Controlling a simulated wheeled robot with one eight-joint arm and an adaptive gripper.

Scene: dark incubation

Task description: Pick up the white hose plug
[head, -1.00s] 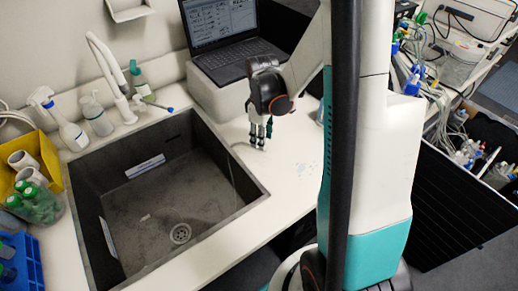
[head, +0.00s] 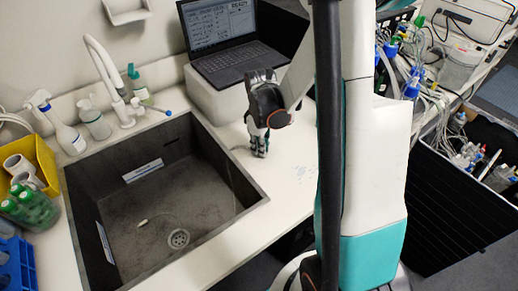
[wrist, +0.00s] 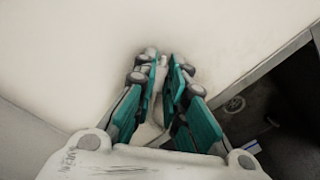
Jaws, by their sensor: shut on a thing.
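My gripper (head: 260,150) points down at the white counter (head: 283,190), just right of the sink. In the wrist view its two teal fingers (wrist: 160,62) are closed on a small white piece, which I take to be the white hose plug (wrist: 159,75). The fingers hide much of it, and its pale colour blends with the counter. In the head view the plug is hidden by the gripper. A thin pale line runs from beside the gripper over the sink edge.
The dark sink (head: 120,215) lies left of my gripper, with a small white piece (head: 143,222) near its drain (head: 178,239). A laptop (head: 232,55) stands on a white box behind. Bottles (head: 70,135) and a tap (head: 105,70) line the back. The counter right of my gripper is clear.

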